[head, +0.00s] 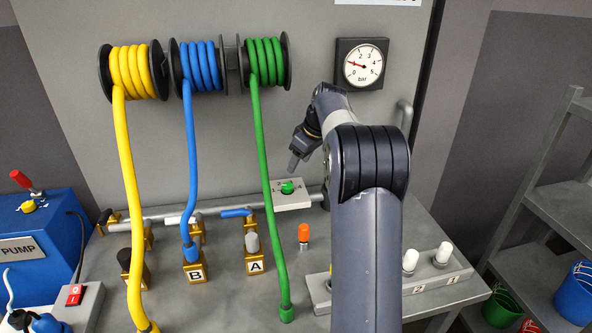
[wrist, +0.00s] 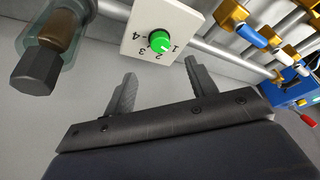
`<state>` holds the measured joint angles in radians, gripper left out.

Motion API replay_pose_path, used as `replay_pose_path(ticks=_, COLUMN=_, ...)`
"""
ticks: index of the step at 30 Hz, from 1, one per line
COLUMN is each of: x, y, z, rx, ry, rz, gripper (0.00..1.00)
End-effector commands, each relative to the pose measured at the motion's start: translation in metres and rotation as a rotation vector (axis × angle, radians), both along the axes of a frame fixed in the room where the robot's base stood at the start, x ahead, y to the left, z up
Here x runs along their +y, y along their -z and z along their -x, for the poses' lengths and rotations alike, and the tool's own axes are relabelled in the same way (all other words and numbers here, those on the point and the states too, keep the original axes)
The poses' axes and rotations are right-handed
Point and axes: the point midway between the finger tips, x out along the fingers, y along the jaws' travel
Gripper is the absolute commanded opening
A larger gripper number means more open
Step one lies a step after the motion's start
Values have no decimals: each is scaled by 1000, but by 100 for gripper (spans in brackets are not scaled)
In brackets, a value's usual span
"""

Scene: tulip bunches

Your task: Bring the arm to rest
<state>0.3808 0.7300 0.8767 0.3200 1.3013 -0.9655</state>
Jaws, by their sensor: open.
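My arm (head: 368,240) rises from the front of the head view and bends over at the top. My gripper (head: 294,162) hangs down to the left of the arm, above the back of the bench and near the white dial plate with the green knob (head: 288,187). In the wrist view, my gripper (wrist: 160,82) shows two dark fingers spread apart with nothing between them. The green knob (wrist: 159,41) on its numbered plate lies beyond the fingertips there, apart from them.
Yellow (head: 124,190), blue (head: 190,160) and green (head: 267,190) hoses hang from wall reels. Brass valves marked B (head: 195,271) and A (head: 255,266) stand on the bench. A pressure gauge (head: 361,64) is behind the arm. A blue pump (head: 38,240) is left, shelves (head: 540,165) right.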

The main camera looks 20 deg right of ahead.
Motion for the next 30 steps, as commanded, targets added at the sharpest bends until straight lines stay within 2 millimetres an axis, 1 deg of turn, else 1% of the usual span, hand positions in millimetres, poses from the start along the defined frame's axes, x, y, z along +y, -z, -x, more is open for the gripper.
replay_pose_path(ticks=3, x=-1, y=-3, z=1, rx=0, ry=0, rz=0, gripper=54)
replay_pose_path(ticks=11, x=-1, y=-4, z=1, rx=0, ry=0, rz=0, gripper=54)
replay_pose_path(ticks=16, x=1, y=4, z=-1, rx=2, ry=-1, rz=-1, gripper=54)
replay_pose_path(ticks=20, x=6, y=22, z=-7, rx=4, ry=-2, rz=-2, gripper=54)
replay_pose_path(ticks=30, x=18, y=81, z=-28, rx=4, ry=-2, rz=-2, gripper=54)
